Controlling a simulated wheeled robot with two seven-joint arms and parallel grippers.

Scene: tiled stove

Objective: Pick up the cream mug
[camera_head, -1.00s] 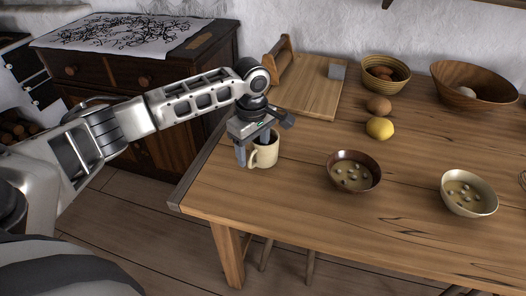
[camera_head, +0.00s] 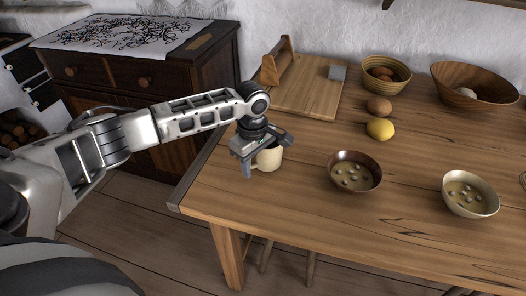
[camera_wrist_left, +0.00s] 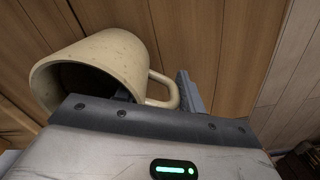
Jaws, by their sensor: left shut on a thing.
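The cream mug (camera_head: 270,158) is at the left end of the wooden table, partly hidden under my left gripper (camera_head: 260,162). In the left wrist view the mug (camera_wrist_left: 112,58) shows its open rim to the left and its handle to the right. One finger of the gripper is at the mug's mouth and the other is beyond the handle, so the jaws are shut on the mug. The mug looks tilted in the head view. I cannot tell whether its base is clear of the table. My right gripper is not in view.
A dark bowl (camera_head: 354,188) and a pale bowl (camera_head: 470,209) stand to the right. A cutting board (camera_head: 306,98) is behind the mug. The table front is clear.

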